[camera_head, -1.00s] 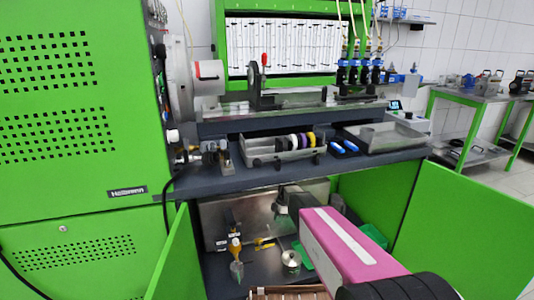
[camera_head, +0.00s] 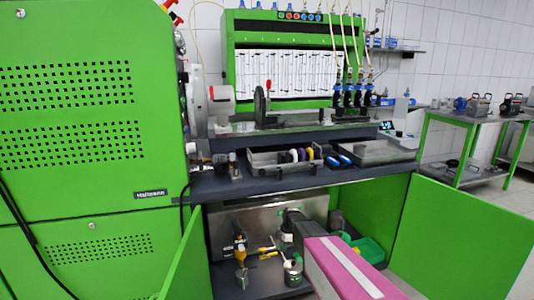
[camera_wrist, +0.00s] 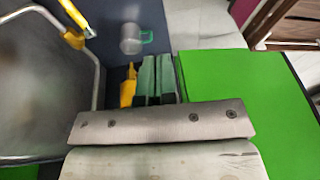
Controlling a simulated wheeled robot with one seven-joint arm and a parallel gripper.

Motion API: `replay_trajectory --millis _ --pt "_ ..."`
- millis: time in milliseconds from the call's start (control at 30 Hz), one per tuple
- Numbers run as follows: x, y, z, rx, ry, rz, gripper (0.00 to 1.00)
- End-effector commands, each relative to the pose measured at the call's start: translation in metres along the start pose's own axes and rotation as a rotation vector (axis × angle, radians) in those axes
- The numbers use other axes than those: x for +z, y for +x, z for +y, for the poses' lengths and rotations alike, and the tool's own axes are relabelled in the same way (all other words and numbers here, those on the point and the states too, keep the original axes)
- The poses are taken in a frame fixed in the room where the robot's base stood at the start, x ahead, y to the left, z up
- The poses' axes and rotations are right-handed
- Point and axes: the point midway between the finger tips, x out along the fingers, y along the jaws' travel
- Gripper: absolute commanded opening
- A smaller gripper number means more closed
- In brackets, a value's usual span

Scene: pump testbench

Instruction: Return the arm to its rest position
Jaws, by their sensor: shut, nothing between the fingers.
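My gripper (camera_wrist: 157,62) shows in the wrist view as two greenish fingers side by side beyond a grey bracket. It is shut, with nothing between the fingers. In the head view my pink and grey arm reaches into the open lower cabinet of the green test bench (camera_head: 70,105); my fingers cannot be made out clearly there. In the wrist view a yellow thing (camera_wrist: 128,88) lies close beside my fingers, and a grey cup-like thing with a green handle (camera_wrist: 130,40) lies past their tips.
Green cabinet doors stand open at left (camera_head: 185,262) and right (camera_head: 460,235) of my arm. A dark worktop (camera_head: 225,188) overhangs the cabinet and bears a parts tray (camera_head: 270,168). A metal cylinder (camera_head: 293,274) and a green bin (camera_head: 371,252) are inside. A green side table (camera_head: 470,118) stands at right.

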Motion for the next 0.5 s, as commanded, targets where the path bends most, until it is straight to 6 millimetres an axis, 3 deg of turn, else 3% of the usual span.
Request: replay_trajectory --millis 500 --pt "0.009 -0.026 -0.053 0.027 0.365 -0.045 0.00"
